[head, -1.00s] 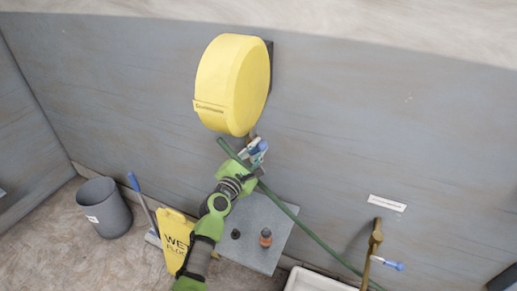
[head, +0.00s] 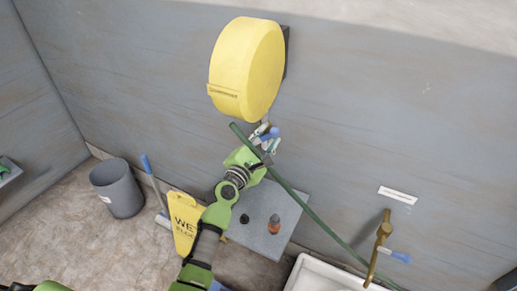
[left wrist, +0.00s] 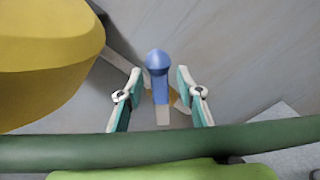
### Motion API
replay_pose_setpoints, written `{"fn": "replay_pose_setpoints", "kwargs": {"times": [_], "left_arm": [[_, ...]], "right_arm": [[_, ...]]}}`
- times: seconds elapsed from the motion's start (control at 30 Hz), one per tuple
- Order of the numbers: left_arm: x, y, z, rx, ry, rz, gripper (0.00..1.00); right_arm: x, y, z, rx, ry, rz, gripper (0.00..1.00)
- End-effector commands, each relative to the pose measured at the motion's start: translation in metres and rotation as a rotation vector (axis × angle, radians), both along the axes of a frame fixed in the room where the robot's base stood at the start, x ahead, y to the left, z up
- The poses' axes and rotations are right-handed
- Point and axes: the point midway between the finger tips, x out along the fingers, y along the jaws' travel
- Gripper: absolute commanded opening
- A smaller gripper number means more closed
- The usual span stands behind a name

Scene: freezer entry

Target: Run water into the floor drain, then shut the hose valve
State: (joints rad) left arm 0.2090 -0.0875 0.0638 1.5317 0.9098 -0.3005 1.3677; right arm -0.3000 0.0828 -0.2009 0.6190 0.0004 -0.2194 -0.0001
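The blue-handled hose valve (head: 272,133) is on the wall just below the yellow hose reel (head: 246,70). My left gripper (head: 265,142) is at the valve. In the left wrist view its two teal fingers (left wrist: 160,96) are open, one on each side of the blue handle (left wrist: 158,64), with visible gaps. The green hose (head: 318,223) slants down to the right past my gripper and crosses the lower left wrist view (left wrist: 250,139). No water and no floor drain can be made out. My right gripper is not in view.
A brass tap (head: 380,240) with a blue lever stands above a white basin (head: 312,279) at right. A grey plate (head: 287,225) holds two small items. A yellow wet-floor sign (head: 184,225), a blue-handled tool (head: 153,183) and a grey bin (head: 119,190) stand left.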

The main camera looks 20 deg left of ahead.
Motion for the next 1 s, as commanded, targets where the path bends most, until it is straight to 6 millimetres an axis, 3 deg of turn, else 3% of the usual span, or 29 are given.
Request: {"fn": "replay_pose_setpoints", "kwargs": {"times": [0.3,0.5,1.0], "left_arm": [[-0.065,0.013,-0.002,0.001,0.003,0.001,0.33],[-0.093,0.018,-0.001,0.000,0.002,-0.001,0.33],[-0.103,0.020,-0.002,0.005,0.005,-0.001,0.33]], "right_arm": [[0.000,0.002,0.000,0.002,-0.001,-0.001,0.56],[0.000,0.002,0.000,0.002,-0.001,-0.002,0.56],[0.001,0.002,0.000,0.002,-0.001,-0.002,0.56]]}}
